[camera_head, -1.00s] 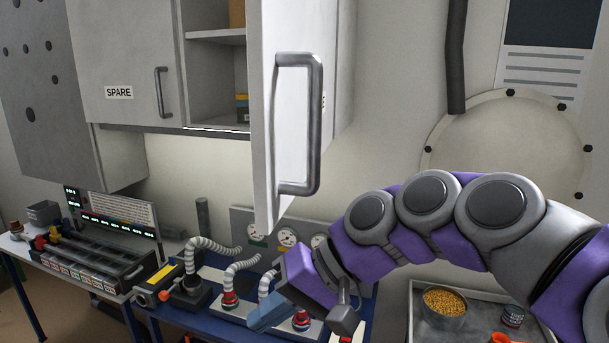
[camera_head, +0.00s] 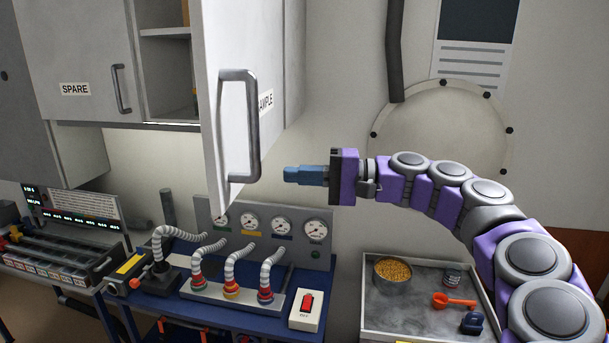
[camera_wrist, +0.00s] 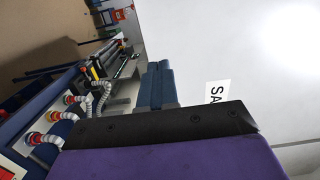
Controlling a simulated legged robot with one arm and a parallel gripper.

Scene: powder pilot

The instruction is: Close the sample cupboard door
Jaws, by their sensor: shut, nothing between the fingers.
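The sample cupboard door (camera_head: 222,100) is white, has a grey bar handle (camera_head: 252,125), and stands open, swung out toward me. My gripper (camera_head: 286,174) has blue fingers, is shut and empty, and points left just right of the door's lower edge and handle. Whether it touches the door I cannot tell.
The closed SPARE cupboard (camera_head: 75,65) is at left. Below are the bench with gauges (camera_head: 268,226), hoses (camera_head: 235,262) and a red switch (camera_head: 307,303). A tray (camera_head: 375,320) with a bowl of yellow grains (camera_head: 393,272) and an orange scoop (camera_head: 452,301) is at lower right.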

